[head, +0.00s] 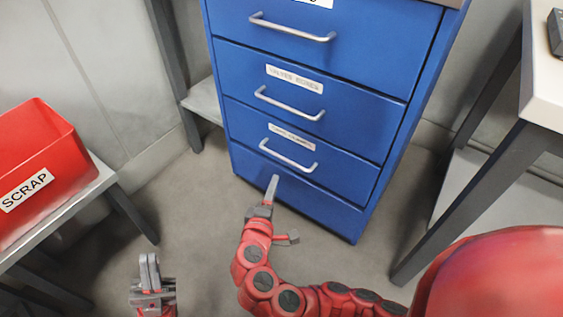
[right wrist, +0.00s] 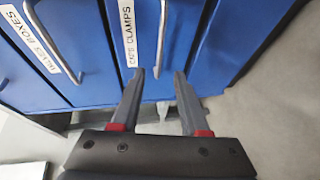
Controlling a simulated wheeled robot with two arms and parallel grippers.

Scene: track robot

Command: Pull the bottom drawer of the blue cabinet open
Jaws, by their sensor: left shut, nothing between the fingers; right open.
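The blue cabinet (head: 395,130) stands ahead, its drawers shut. The lowest drawer with a visible handle (head: 345,175) carries a label that reads "CAPS CLAMPS" in the right wrist view. Its metal bar handle (head: 288,156) also shows in the right wrist view (right wrist: 161,38), ahead of the gap between my fingers. My right gripper (head: 273,182) is open and empty, just below that handle in the head view; its fingers (right wrist: 160,82) look apart from the bar. My left gripper (head: 149,262) is shut and empty, low at the left, away from the cabinet.
A plain blue panel (head: 310,201) without a visible handle lies below that drawer. A red SCRAP bin (head: 35,170) stands on a table at the left. A white-topped table (head: 545,85) is at the right. Grey floor (head: 200,220) in front of the cabinet is clear.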

